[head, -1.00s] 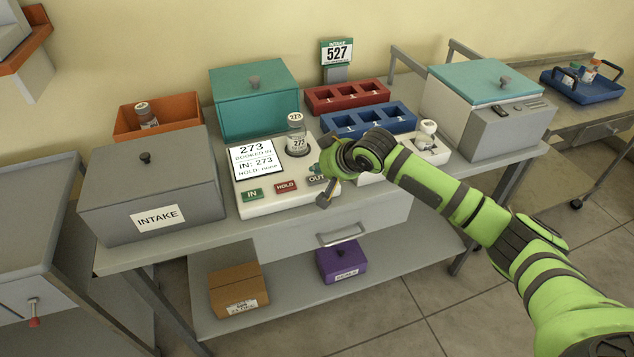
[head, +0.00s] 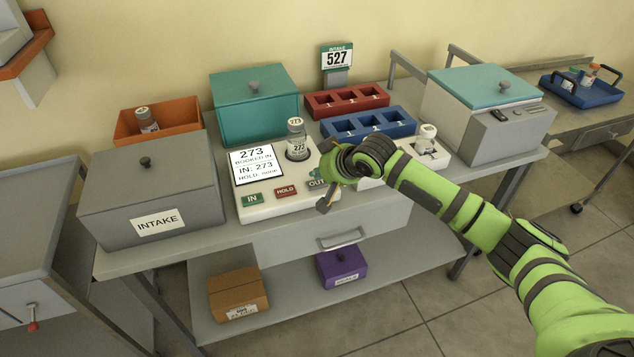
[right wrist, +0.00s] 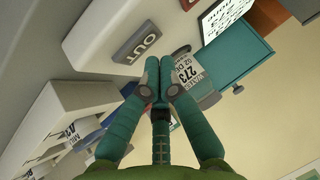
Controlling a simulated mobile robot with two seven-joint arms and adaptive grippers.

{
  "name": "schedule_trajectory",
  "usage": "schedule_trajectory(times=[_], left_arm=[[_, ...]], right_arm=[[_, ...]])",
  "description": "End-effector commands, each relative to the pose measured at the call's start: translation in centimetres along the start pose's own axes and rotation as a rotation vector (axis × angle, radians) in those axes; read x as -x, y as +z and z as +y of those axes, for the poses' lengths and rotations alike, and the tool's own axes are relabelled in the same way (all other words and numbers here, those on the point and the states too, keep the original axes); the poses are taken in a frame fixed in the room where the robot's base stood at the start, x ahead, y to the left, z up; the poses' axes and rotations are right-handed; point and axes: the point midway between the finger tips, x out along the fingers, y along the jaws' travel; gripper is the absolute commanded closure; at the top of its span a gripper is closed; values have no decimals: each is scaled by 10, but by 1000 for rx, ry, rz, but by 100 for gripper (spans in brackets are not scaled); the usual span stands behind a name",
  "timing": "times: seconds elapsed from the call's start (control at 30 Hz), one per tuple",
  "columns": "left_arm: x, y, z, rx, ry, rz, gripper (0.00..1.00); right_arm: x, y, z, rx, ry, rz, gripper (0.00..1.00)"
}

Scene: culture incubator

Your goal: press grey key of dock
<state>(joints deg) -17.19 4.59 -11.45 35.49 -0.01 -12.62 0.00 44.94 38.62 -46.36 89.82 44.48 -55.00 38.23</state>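The white dock (head: 262,207) stands on the bench with a screen (head: 252,163) reading "273 BOOKED IN, IN: 273, HOLD: none". On its front are a green IN key (head: 252,198), a red HOLD key (head: 286,191) and the grey OUT key (head: 316,184), partly covered by my right gripper (head: 319,173). In the right wrist view the grey key (right wrist: 137,43) lies just beyond and left of my right fingertips (right wrist: 159,64). These fingers are together and hold nothing visible. I cannot tell whether they touch the dock. Vial 273 (head: 297,143) stands upright in the dock. My left gripper is out of view.
A grey INTAKE box (head: 150,190) stands left of the dock and a teal box (head: 254,103) behind it. Red (head: 347,100) and blue (head: 369,122) racks are behind my arm. A capped vial (head: 426,137) stands to the right.

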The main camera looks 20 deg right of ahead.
Motion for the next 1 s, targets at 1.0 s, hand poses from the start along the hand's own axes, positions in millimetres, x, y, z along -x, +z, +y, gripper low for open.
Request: schedule_trajectory(times=[1.0], left_arm=[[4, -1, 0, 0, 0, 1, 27]], right_arm=[[-6, 6, 3, 0, 0, 0, 100]])
